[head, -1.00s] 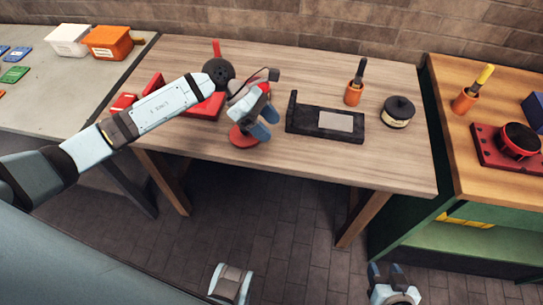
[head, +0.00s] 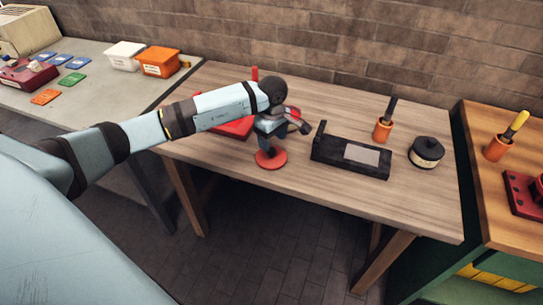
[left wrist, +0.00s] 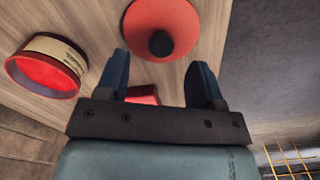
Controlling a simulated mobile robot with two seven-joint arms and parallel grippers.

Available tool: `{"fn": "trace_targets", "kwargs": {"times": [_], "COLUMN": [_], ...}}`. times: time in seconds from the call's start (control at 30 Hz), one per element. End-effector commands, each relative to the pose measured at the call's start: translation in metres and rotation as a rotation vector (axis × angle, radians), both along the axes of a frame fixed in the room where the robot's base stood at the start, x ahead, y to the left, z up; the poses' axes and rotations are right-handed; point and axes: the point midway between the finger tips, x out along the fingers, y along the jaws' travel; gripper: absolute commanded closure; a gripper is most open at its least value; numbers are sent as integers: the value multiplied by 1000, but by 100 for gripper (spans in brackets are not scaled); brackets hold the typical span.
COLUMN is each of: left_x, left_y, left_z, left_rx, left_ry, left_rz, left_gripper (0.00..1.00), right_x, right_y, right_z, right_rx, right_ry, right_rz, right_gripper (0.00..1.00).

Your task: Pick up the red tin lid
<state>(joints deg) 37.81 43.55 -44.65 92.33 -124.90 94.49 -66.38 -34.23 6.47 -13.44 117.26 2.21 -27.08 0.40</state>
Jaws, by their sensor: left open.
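The red tin lid (head: 271,160) is a flat red disc lying near the front edge of the wooden table. In the left wrist view the lid (left wrist: 178,22) shows at the top, with a dark round knob at its middle. My left gripper (left wrist: 160,62) is open, and nothing is between its fingers. In the head view my left gripper (head: 268,145) is just above and behind the lid, pointing down. Contact between them cannot be told. My right gripper is not in view.
A tin with a cream band and red inside (left wrist: 45,72) shows in the left wrist view. A black tray (head: 350,158), an orange cup (head: 382,130) and a black-topped tin (head: 426,152) stand to the right. A red object (head: 235,128) lies partly behind my arm.

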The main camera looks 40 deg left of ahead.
Motion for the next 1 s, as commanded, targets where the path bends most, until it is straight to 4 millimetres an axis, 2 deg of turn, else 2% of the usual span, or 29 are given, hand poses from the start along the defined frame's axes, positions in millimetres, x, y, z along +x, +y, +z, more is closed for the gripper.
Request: {"fn": "trace_targets", "kwargs": {"times": [0.17, 0.47, 0.7, 0.73, 0.93, 0.97, 1.0], "left_x": [-1, -2, -2, -2, -2, -2, -2], "left_y": [0, 3, 4, 4, 3, 4, 3], "left_z": [-10, -51, -55, -55, -55, -55, -55], "left_rx": [-1, -2, -1, -1, -1, -1, -1], "left_ry": [0, 0, -1, -1, -1, -1, -1], "left_rz": [-1, 1, -1, -1, 0, 0, 0], "left_gripper": [39, 39, 39, 41, 87, 93, 93], "right_x": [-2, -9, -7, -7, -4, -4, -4], "right_y": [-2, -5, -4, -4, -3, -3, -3], "right_z": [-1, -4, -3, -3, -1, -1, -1], "right_rx": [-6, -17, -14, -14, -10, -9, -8], "right_ry": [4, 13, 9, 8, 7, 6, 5], "right_rz": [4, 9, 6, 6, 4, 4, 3], "right_gripper": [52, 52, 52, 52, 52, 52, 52]}}
